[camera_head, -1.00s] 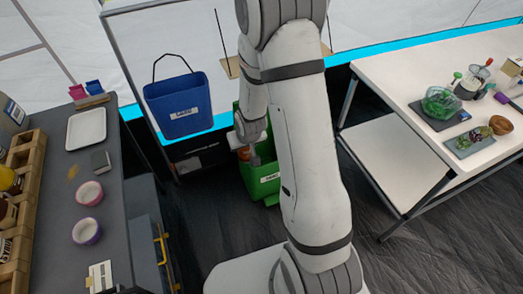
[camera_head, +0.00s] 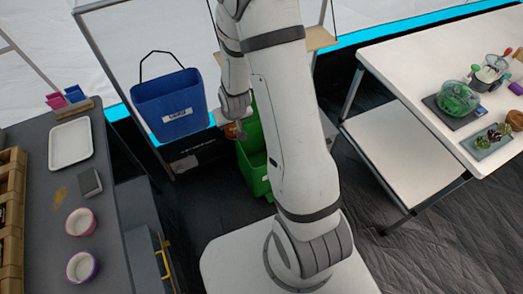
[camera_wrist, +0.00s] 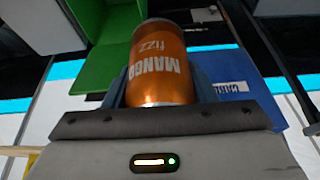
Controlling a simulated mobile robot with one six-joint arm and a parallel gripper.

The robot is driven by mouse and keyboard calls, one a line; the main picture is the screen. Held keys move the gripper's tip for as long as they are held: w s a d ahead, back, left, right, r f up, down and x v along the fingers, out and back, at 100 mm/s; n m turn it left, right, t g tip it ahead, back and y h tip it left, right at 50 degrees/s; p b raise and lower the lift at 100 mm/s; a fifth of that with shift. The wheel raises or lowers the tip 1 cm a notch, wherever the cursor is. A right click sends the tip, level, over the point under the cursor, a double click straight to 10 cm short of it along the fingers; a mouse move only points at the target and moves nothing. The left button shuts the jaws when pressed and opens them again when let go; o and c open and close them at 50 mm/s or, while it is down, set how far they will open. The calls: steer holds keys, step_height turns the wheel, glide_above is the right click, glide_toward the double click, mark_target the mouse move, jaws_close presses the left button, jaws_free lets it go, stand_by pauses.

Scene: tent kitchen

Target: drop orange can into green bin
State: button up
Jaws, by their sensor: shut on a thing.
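My gripper (camera_head: 240,130) is shut on the orange can (camera_head: 231,130), which is partly hidden in the head view. In the wrist view the can (camera_wrist: 158,65) is large, reads "MANGO fizz" upside down, and sits between the dark fingers of my gripper (camera_wrist: 160,92). The green bin (camera_head: 253,170) stands on the floor, partly hidden behind my arm. In the head view the can appears by the bin's upper left edge; its height over the rim is hard to tell. Part of the bin (camera_wrist: 102,68) shows behind the can in the wrist view.
A labelled blue bin (camera_head: 170,103) is left of the green one and also shows in the wrist view (camera_wrist: 232,84). A grey counter (camera_head: 52,195) with bowls and a white tray is at left. A white table (camera_head: 415,65) with kitchenware is at right. Dark floor lies between.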

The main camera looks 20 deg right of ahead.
steer(key=w+d+f+b, duration=0.5)
steer(key=d+f+b, duration=0.1)
steer(key=f+b, duration=0.3)
steer(key=w+d+f+m+b, duration=0.1)
steer(key=w+d+f+b, duration=0.4)
steer(key=f+b, duration=0.5)
steer(key=w+d+f+b, duration=0.5)
steer(key=d+f+b, duration=0.3)
steer(key=f, duration=0.4)
steer(key=shift+d+f+m+b, duration=0.15)
steer(key=shift+f+m+b, duration=0.2)
steer(key=shift+b, duration=0.5)
steer(key=o, duration=1)
steer(key=shift+o, duration=0.2)
steer(key=shift+r, duration=0.1)
steer(key=p+v, duration=0.2)
steer(key=v, duration=0.5)
steer(key=shift+a+r, duration=0.2)
steer(key=shift+s, duration=0.15)
